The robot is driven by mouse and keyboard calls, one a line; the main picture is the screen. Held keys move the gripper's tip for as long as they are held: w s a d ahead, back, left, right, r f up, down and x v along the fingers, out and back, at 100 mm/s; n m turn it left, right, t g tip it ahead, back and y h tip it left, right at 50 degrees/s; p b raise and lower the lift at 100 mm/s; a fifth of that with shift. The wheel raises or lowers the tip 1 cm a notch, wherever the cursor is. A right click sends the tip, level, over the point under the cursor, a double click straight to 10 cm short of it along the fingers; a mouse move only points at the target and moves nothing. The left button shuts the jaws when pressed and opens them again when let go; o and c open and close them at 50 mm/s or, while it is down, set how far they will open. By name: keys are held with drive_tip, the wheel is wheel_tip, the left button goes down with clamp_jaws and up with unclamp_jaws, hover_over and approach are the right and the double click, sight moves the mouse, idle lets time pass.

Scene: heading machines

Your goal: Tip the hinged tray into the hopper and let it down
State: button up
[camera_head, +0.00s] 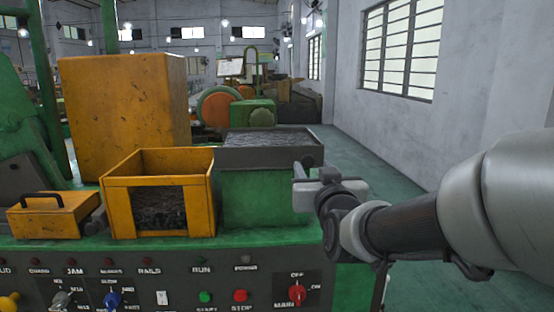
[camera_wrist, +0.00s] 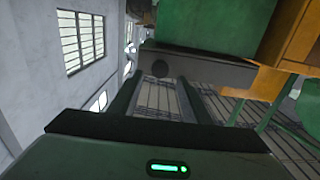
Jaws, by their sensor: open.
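The tray (camera_head: 312,157) is a shallow dark grey box with many small grey pieces in it. It lies about level on a green block. The hopper (camera_head: 203,205) is an orange open-topped box with a front opening and dark pieces inside, just left of the tray. My gripper (camera_head: 301,183) is at the tray's right front corner, a little below its rim, with jaws apart and nothing seen between them. In the wrist view, the fingers (camera_wrist: 162,92) reach towards a dark grey wall (camera_wrist: 215,70) with a dark round spot. I cannot tell whether they touch it.
The green block (camera_head: 262,197) stands on the machine top. A control panel with buttons and knobs (camera_head: 205,297) runs along the front. An orange lidded box with a handle (camera_head: 50,218) is at left, and a tall orange cabinet (camera_head: 120,110) behind. Floor is open at right.

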sight(309, 161)
drive_tip(key=w, duration=0.5)
clamp_jaws()
